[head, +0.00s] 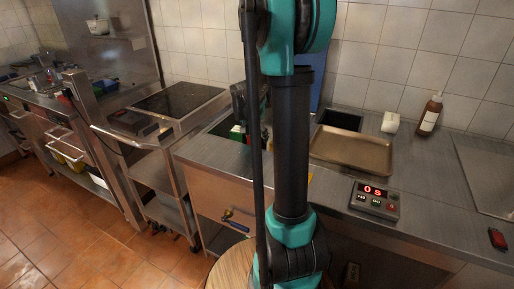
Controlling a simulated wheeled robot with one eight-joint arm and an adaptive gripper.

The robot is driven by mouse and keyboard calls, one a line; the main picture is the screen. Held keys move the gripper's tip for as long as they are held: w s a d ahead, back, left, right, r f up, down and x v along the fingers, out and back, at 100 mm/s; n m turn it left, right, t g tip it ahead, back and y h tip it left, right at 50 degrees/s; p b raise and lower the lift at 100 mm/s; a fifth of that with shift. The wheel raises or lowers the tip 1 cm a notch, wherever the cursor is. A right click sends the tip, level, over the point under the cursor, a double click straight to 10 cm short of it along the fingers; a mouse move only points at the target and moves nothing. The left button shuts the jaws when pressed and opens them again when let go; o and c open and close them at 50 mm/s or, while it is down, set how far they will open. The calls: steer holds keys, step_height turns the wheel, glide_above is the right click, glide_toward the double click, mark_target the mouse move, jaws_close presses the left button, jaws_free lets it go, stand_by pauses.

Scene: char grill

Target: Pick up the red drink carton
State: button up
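A small red object (498,238) lies near the front edge of the steel counter at the far right; it is too small to tell whether it is the red drink carton. Green and red bits (237,130) show just left of my arm, in or by a dark recess in the counter, mostly hidden. My arm stands upright in the middle of the head view. A dark part that looks like my gripper (239,102) shows partly behind the arm, above that recess. Its fingers are not clear, and I cannot tell whether it holds anything.
A metal tray (352,150), a timer reading 0 (375,200), a white block (390,122) and a brown pump bottle (430,115) stand on the right counter. A cooktop (180,98) is at left. A round wooden surface (228,272) is at the front.

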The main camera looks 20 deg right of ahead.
steer(key=shift+x, duration=2.8)
steer(key=shift+w+d, duration=0.1)
steer(key=shift+c, duration=0.6)
steer(key=shift+r, duration=0.1)
steer(key=c, duration=0.9)
steer(key=shift+c, duration=0.2)
steer(key=shift+r, duration=0.15)
